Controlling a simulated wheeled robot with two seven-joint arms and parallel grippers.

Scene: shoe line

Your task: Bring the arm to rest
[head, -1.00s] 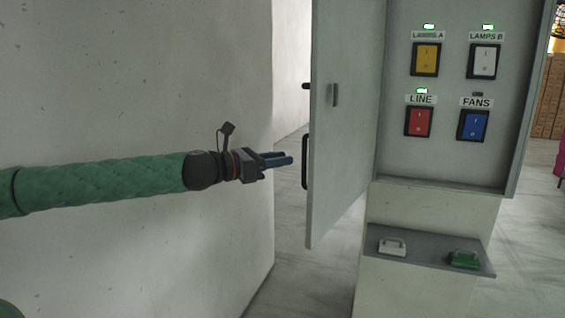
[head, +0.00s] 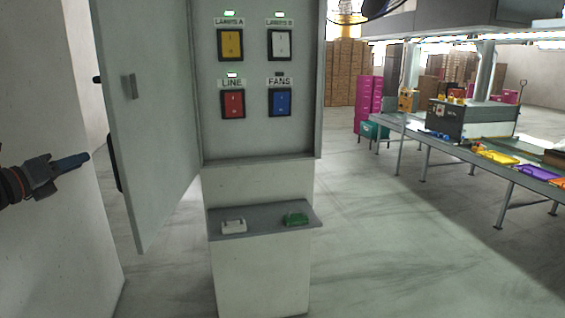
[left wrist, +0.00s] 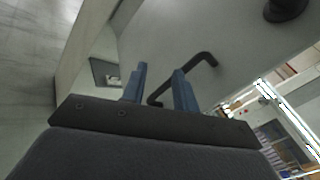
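My left gripper (head: 72,163) is at the left edge of the head view, just left of the open grey cabinet door (head: 150,130). Its two blue fingers stand apart in the left wrist view (left wrist: 160,88), with nothing held between them. A black door handle (left wrist: 203,58) shows beyond the fingertips there; in the head view the gripper is apart from the door. Most of the left arm is out of the picture. My right gripper is not in view.
The cabinet holds yellow, white, red (head: 233,104) and blue (head: 279,102) switches; the lamp above FANS is dark, the others lit. A shelf (head: 262,230) below carries a white and a green handled piece. A wall (head: 50,240) stands left. A conveyor (head: 440,146) runs right, with open floor before it.

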